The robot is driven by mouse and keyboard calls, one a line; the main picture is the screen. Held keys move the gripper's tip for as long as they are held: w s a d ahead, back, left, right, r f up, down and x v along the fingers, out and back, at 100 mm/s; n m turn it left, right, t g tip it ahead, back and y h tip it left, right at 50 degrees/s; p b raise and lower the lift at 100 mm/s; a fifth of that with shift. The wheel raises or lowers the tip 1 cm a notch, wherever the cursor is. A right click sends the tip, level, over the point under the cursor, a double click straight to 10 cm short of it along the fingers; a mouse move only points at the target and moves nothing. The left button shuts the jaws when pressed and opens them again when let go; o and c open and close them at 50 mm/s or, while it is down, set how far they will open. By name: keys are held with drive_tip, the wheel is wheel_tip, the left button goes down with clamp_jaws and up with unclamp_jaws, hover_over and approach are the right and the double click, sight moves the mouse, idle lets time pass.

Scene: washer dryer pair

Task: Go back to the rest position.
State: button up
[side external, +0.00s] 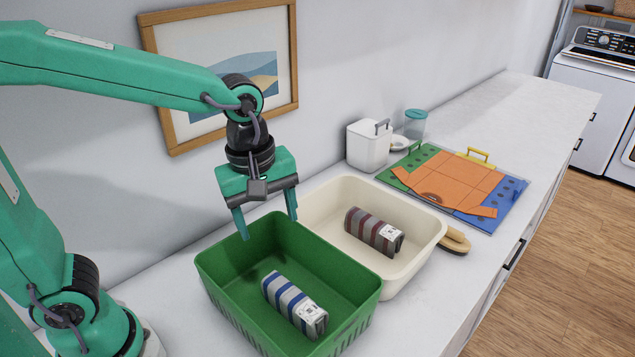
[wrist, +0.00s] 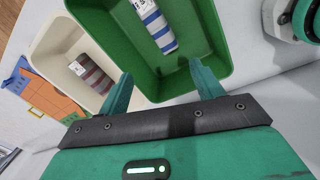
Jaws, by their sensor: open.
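My gripper (side external: 268,222) is open and empty, pointing down above the back part of the green basket (side external: 222,280). In the wrist view its two fingers (wrist: 160,90) are spread apart, with the green basket beyond them. A folded grey cloth with blue stripes (side external: 295,304) lies in the green basket, and it also shows in the wrist view (wrist: 154,25). A folded grey cloth with dark red stripes (side external: 374,232) lies in the cream bin (side external: 330,192), and it also shows in the wrist view (wrist: 92,75). Neither cloth touches my gripper.
Behind the bins are a folding board (side external: 400,172) with an orange garment (side external: 450,182), a white canister (side external: 369,146) and a clear jar (side external: 415,124). A wooden brush (side external: 455,239) lies beside the cream bin. A framed picture (side external: 222,65) hangs on the wall behind my arm.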

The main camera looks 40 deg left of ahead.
drive_tip(key=s+a+r+m+t, duration=0.3)
drive_tip(key=s+a+m, duration=0.4)
drive_tip(key=m, duration=0.7)
drive_tip(key=shift+s+a+t, duration=0.15)
drive_tip(key=shift+a+t, duration=0.55)
drive_tip(key=shift+a, duration=0.65)
